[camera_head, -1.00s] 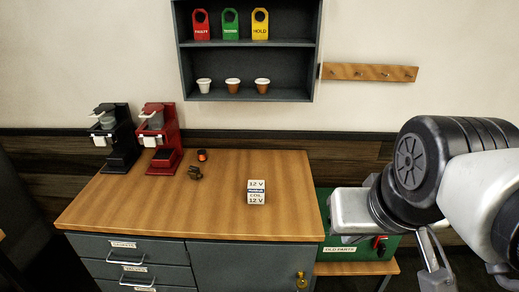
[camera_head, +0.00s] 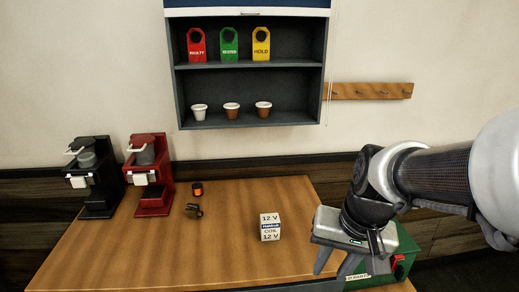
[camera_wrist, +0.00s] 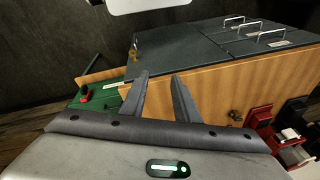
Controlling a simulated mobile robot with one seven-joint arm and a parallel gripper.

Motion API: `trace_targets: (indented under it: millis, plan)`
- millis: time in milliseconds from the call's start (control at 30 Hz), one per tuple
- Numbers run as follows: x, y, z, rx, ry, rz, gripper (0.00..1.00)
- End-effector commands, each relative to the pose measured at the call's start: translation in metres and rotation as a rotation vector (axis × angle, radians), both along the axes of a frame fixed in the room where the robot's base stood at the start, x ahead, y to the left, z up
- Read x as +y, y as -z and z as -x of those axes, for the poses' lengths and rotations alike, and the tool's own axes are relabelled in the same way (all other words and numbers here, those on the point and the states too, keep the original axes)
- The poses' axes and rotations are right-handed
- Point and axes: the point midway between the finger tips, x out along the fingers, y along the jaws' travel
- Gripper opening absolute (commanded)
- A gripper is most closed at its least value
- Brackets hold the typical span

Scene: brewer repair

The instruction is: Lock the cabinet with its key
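The grey lower cabinet (camera_wrist: 180,48) shows in the wrist view beyond the wooden counter's edge. A small brass key or lock piece (camera_wrist: 134,54) sits on its front near the corner; I cannot tell whether it is turned.
The counter (camera_head: 110,255) holds a black brewer (camera_head: 95,180), a red brewer (camera_head: 150,175), small parts (camera_head: 194,210) and a white coil box (camera_head: 270,228). A green box (camera_head: 408,245) stands at the right end. A peg rail (camera_head: 370,91) is on the wall.

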Motion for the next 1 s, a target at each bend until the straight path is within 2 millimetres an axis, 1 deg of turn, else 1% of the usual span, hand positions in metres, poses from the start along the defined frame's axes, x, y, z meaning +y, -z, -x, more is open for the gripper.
trace_targets:
  millis: [33,100,267,300,367,400,467,500,667,767,867,933,967,1000]
  plan:
    - [-0.002,0.011,-0.001,0.020,0.018,-0.010,0.28]
    - [-0.008,0.051,0.011,0.147,0.166,-0.106,0.28]
    - [-0.008,0.114,0.033,0.394,0.486,-0.322,0.28]
    - [-0.007,0.130,0.038,0.461,0.575,-0.385,0.28]
    - [-0.004,0.153,0.044,0.564,0.718,-0.487,0.28]
    - [-0.002,0.168,0.048,0.634,0.817,-0.561,0.28]
    - [0.000,0.189,0.050,0.740,0.970,-0.680,0.28]
    - [0.002,0.202,0.051,0.810,1.070,-0.762,0.28]
    - [-0.001,0.250,0.044,1.078,1.456,-1.118,0.28]
    - [-0.012,0.280,0.035,1.233,1.677,-1.366,0.28]
    - [-0.030,0.313,0.027,1.384,1.871,-1.638,0.28]
    - [-0.045,0.340,0.025,1.484,1.987,-1.842,0.28]
    - [-0.052,0.352,0.024,-1.477,-1.964,1.872,0.28]
    - [-0.061,0.367,0.025,-1.403,-1.850,1.830,0.28]
